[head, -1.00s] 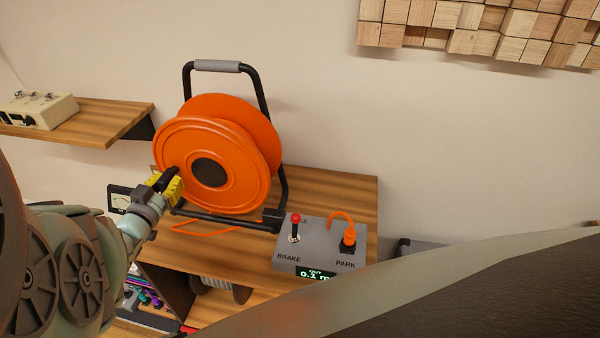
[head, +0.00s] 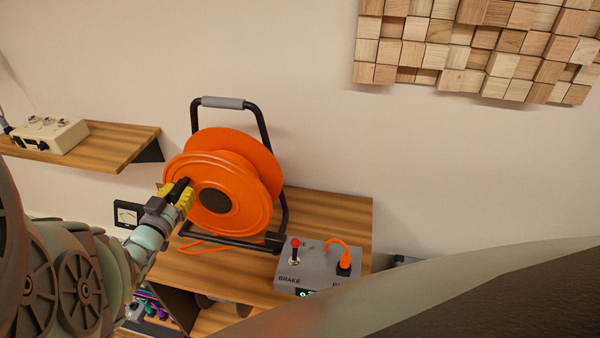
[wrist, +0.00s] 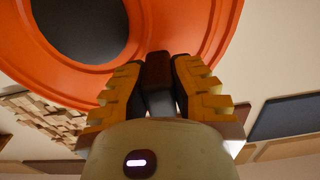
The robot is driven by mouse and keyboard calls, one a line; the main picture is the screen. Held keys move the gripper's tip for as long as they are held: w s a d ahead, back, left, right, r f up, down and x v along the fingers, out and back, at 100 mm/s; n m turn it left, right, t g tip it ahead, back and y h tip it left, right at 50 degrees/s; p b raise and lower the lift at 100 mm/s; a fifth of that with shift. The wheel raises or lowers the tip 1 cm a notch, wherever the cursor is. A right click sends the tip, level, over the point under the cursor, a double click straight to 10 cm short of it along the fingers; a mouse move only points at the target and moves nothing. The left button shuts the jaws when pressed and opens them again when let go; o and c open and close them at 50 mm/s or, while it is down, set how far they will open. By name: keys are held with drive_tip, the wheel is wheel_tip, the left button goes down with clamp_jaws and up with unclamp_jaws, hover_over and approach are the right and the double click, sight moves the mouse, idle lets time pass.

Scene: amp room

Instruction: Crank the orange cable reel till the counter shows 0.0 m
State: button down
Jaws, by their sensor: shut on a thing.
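The orange cable reel (head: 252,202) stands upright in its black frame on a wooden shelf, its face toward me. My gripper (head: 181,194) has yellow fingers and is at the left of the reel's face, level with or slightly above the dark hub (head: 215,201). In the wrist view my gripper (wrist: 160,85) is shut on the dark crank knob (wrist: 158,70), with a finger on each side. The counter display (head: 305,293) is on the front of the grey box (head: 320,268). It is mostly covered by a body part in front, so its reading is not legible.
The grey box carries a red-tipped brake lever (head: 295,247) and an orange plug (head: 345,262) at PARK. A left shelf (head: 110,145) holds a beige device (head: 50,136). A wooden block panel (head: 475,45) hangs at upper right.

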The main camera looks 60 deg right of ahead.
drive_tip(key=shift+s+r+p, duration=0.3)
drive_tip(key=shift+r+p, duration=0.2)
drive_tip(key=shift+r, duration=0.25)
drive_tip(key=shift+s+d+r+p, duration=0.25)
drive_tip(key=shift+s+p, duration=0.3)
drive_tip(key=shift+s+d+r+p, duration=0.2)
drive_tip(key=shift+s+r+p, duration=0.1)
drive_tip(key=shift+s+p, duration=0.25)
drive_tip(key=shift+s+d+r+p, duration=0.25)
drive_tip(key=shift+s+p, duration=0.25)
drive_tip(key=shift+s, duration=0.05)
drive_tip(key=shift+s+d+p, duration=0.15)
drive_tip(key=shift+s+d, duration=0.15)
drive_tip(key=shift+s, duration=0.3)
drive_tip(key=shift+s+d+p, duration=0.15)
drive_tip(key=shift+s+d, duration=0.1)
drive_tip(key=shift+s, duration=0.35)
drive_tip(key=shift+s+d+p, duration=0.15)
drive_tip(key=shift+s+d, duration=0.15)
drive_tip(key=shift+s, duration=0.3)
drive_tip(key=c, duration=0.6)
unclamp_jaws()
drive_tip(key=shift+s+d+f, duration=0.1)
drive_tip(key=shift+s+f, duration=0.05)
drive_tip(key=shift+s, duration=0.15)
drive_tip(key=shift+w, duration=0.1)
